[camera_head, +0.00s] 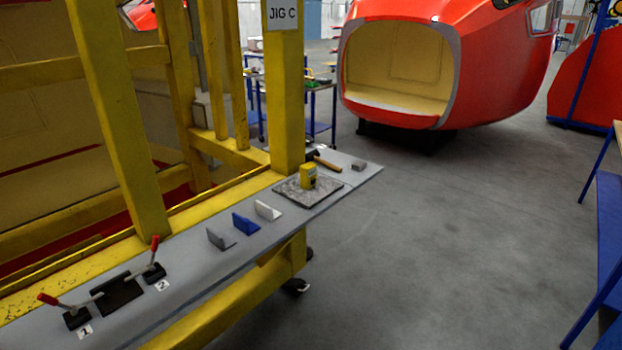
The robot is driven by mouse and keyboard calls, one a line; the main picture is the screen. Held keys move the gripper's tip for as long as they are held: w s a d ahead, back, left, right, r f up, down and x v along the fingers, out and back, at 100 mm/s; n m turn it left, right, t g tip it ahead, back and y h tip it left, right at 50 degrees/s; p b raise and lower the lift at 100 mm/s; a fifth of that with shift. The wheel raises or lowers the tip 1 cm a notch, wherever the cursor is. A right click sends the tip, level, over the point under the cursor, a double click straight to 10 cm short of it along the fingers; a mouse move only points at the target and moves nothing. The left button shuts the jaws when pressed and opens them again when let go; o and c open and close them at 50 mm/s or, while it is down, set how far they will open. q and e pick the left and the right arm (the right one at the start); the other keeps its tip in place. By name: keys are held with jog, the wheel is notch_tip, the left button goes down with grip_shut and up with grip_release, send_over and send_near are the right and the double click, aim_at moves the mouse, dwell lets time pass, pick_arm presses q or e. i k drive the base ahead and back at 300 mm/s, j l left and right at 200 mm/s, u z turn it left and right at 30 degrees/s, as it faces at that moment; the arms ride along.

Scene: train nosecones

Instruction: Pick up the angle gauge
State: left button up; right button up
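A small yellow boxy device with a dark face, which looks like the angle gauge (308,176), stands upright on a speckled grey plate (328,196). The plate lies near the far right end of a long grey shelf (205,285) on the yellow jig. Nothing is holding the gauge, and its front is too small to read. Neither of my grippers is in view.
Beside the plate are a hammer (327,163) and a grey block (359,165). Grey (220,239), blue (246,224) and white (267,211) angled pieces stand nearer. Red-handled clamps (154,268) and yellow posts (285,90) line the jig.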

aim_at(308, 171)
jog(key=i+l, duration=0.15)
jog(key=i, duration=0.2)
jog(key=i+l, duration=0.15)
jog(key=i, duration=0.2)
jog(key=i+l+u, duration=0.1)
jog(key=i, duration=0.25)
jog(key=i+l+u, duration=0.1)
jog(key=u, duration=0.3)
jog(key=i+l+u, duration=0.1)
jog(key=u, duration=0.35)
jog(key=i+l+u, duration=0.15)
jog(key=l, duration=0.2)
jog(key=i+l+u, duration=0.2)
jog(key=l, duration=0.15)
jog(key=l+u, duration=0.15)
jog(key=l, duration=0.2)
jog(key=i+l, duration=0.1)
jog(key=l, duration=0.4)
jog(key=i+l+u, duration=0.1)
jog(key=l, duration=0.4)
jog(key=i+l, duration=0.1)
jog(key=l, duration=0.95)
jog(key=i+u, duration=0.05)
jog(key=i, duration=0.05)
